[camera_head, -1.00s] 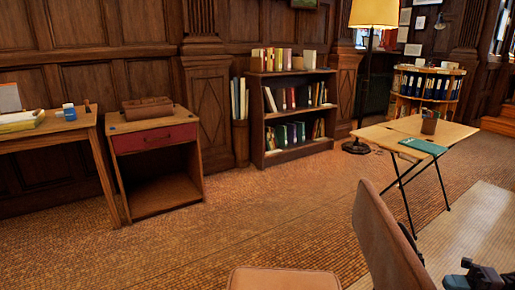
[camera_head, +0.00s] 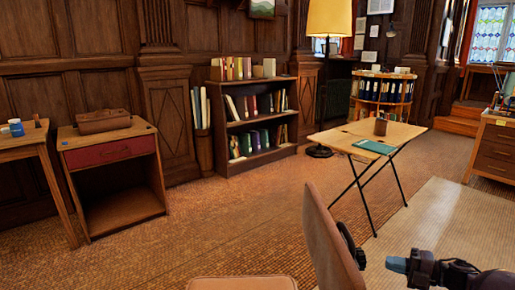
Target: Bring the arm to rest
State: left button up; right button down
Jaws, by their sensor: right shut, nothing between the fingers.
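My right gripper (camera_head: 397,264) shows at the lower right of the head view, dark and small, at the end of my dark arm that comes in from the right edge. It is shut and empty, and points left toward the back of a brown chair (camera_head: 333,243). It appears close to the chair back in the picture; I cannot tell the real gap. My left gripper is not in view.
A folding table (camera_head: 348,143) with a green book (camera_head: 374,146) and a dark cup (camera_head: 380,126) stands beyond the chair. A bookcase (camera_head: 258,161) and an open-fronted cabinet (camera_head: 108,148) line the wall. A desk (camera_head: 497,150) stands at right. The middle floor is clear.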

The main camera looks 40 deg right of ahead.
jog(key=w+a+f+m+h, duration=0.1)
jog(key=a+f+m+h, duration=0.4)
jog(key=a, duration=0.4)
jog(key=s+a+f+m+g+h, duration=0.15)
jog(key=s+a+m, duration=0.3)
jog(key=a, duration=0.65)
jog(key=s+a+f+m+g, duration=0.15)
jog(key=s+a+m, duration=0.3)
jog(key=a, duration=0.55)
jog(key=s+a+r+m+g, duration=0.2)
jog(key=s+a+r+m, duration=0.25)
jog(key=s+a, duration=0.4)
pick_arm(q)
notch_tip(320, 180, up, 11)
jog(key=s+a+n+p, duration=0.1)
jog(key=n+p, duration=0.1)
jog(key=p, duration=1.6)
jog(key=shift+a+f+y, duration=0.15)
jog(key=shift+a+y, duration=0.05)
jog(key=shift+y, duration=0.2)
pick_arm(e)
notch_tip(320, 180, up, 11)
jog(key=m, duration=0.1)
jog(key=shift+w, duration=0.15)
